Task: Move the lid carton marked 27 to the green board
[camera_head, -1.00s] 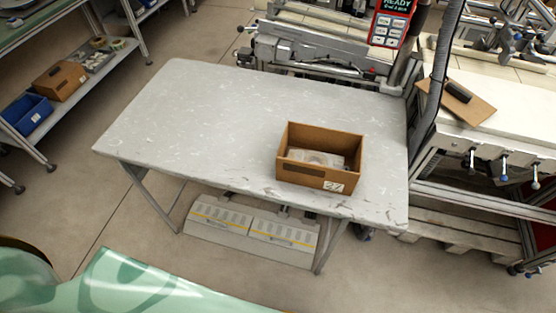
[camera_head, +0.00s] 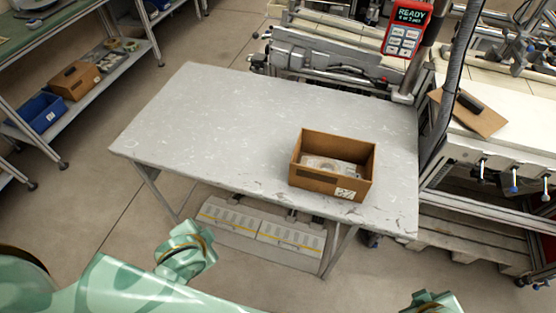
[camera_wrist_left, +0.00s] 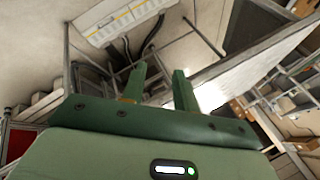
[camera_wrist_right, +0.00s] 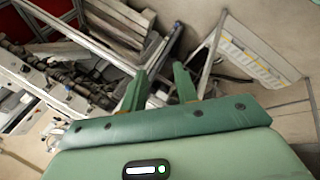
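An open brown carton (camera_head: 316,181) stands upright near the front right of the grey table, with pale contents inside. Its white front label (camera_head: 345,194) is blurred now; it read 27 in the earlier head view. A green-topped surface (camera_head: 42,32) is at the upper left, partly cut off; I cannot tell whether it is the green board. My left gripper (camera_wrist_left: 160,88) is open and empty in the left wrist view. My right gripper (camera_wrist_right: 158,88) is open and empty in the right wrist view. Both are apart from the carton. Fingertips are not visible in the head view.
The grey table (camera_head: 220,125) is bare left of the carton. A machine with a red READY panel (camera_head: 405,28) stands behind it. A shelf at left holds a blue bin (camera_head: 38,115) and another brown carton (camera_head: 74,80). Open floor lies left of the table.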

